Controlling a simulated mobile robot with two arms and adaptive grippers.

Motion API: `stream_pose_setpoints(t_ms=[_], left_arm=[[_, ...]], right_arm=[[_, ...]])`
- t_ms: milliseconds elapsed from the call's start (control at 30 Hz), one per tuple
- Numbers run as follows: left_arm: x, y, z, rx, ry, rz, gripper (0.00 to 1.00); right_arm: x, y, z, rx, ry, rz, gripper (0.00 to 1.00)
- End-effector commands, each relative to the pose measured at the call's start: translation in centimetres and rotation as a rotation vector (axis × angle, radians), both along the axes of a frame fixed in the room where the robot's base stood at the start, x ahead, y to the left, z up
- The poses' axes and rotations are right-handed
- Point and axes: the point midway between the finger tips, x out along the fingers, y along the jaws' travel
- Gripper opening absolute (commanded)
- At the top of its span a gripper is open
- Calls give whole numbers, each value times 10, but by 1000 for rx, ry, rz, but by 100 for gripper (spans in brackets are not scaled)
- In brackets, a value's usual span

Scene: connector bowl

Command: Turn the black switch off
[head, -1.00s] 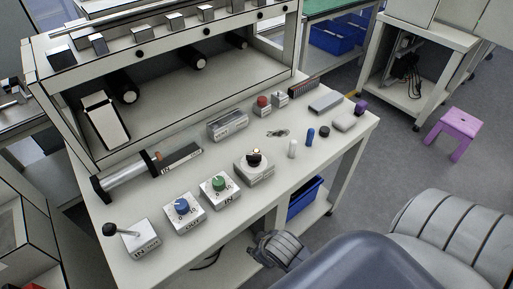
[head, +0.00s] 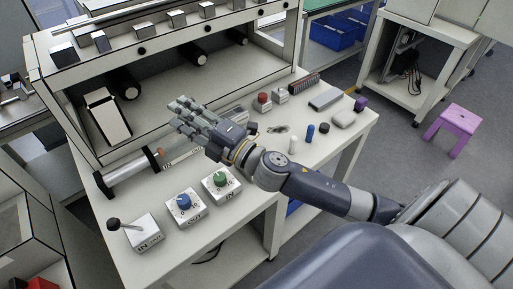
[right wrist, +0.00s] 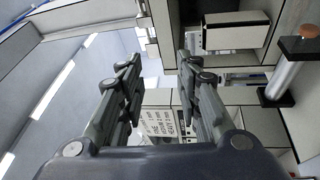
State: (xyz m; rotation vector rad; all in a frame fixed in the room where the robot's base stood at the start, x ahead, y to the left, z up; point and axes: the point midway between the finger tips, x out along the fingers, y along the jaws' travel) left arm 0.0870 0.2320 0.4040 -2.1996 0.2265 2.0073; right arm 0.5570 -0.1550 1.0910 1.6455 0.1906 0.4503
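My right gripper (head: 182,117) reaches in from the right over the workbench (head: 255,205), with its fingers pointing left. In the right wrist view its fingers (right wrist: 158,75) are spread apart with nothing between them. The blue dial (head: 184,202) and green dial (head: 221,180) sit on white boxes in front of the hand. A lever with a black ball (head: 113,223) stands on a box at the front left. My left gripper is out of view.
A shelf frame (head: 165,40) rises along the back. A purple stool (head: 455,125) is on the floor.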

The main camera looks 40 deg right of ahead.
Motion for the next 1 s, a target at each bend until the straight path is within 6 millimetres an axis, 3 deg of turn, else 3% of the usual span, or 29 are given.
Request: stream_pose_setpoints(t_ms=[33,133,233,300,367,533,600,733,867,1000], left_arm=[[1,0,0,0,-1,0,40],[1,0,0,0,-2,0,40],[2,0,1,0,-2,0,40],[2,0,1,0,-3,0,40],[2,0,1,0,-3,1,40],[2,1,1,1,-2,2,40],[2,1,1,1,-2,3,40],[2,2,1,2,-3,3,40],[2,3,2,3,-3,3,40],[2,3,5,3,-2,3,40]], right_arm=[[0,14,14,-135,-96,86,32],[-10,40,20,-407,-256,263,32],[-21,49,6,-695,-371,436,32],[-27,42,-14,-901,-419,554,32],[-31,25,-33,-1080,-436,654,32],[-38,-63,-81,-1532,-362,904,32],[-41,-105,-91,-1671,-296,984,32],[-49,-168,-97,-1837,-171,1089,32],[-56,-200,-98,-1906,-95,1141,32],[-55,-205,-107,-1919,-76,1157,32]])
